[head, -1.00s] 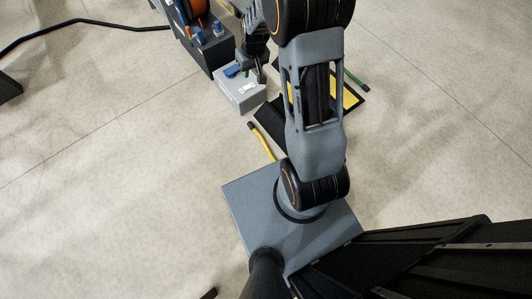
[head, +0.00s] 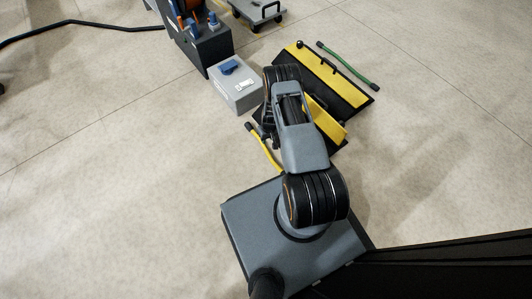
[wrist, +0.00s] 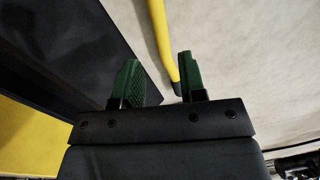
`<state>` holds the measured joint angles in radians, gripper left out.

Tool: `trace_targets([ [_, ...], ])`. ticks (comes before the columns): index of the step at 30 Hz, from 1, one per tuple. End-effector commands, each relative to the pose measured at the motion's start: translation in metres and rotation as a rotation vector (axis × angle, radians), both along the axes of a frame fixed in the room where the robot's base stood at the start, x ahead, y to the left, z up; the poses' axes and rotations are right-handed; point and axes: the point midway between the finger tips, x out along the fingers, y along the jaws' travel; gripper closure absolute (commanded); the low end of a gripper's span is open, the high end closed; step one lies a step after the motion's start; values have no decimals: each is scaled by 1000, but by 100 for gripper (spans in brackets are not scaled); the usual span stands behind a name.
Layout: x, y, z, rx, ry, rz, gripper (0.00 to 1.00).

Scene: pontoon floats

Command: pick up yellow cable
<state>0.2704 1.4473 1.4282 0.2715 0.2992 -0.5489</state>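The yellow cable (head: 262,150) lies on the floor in the head view, left of my arm and just beyond my base, with a dark end at its far tip. In the wrist view the yellow cable (wrist: 162,40) runs down from the top edge toward the gap between my fingers, closer to the right finger. My gripper (wrist: 158,74) is open, with two green finger pads apart. I cannot tell how high the fingers are above the cable, or whether the right one touches it. In the head view my arm hides most of the gripper.
Black-and-yellow cable ramps (head: 318,72) lie on the floor beyond and right of my arm. A green cable (head: 348,66) lies behind them. A grey box (head: 238,92) stands beyond the yellow cable, by a dark unit (head: 208,46).

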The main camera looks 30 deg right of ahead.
Motion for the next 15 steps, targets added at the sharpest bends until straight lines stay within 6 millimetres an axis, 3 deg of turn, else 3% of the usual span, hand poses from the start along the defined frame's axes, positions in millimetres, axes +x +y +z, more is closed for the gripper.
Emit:
trace_targets([
  [1,-1,1,-16,0,1,1,62],
  [6,-1,3,-44,1,2,0,62],
  [15,0,5,-66,0,0,0,62],
])
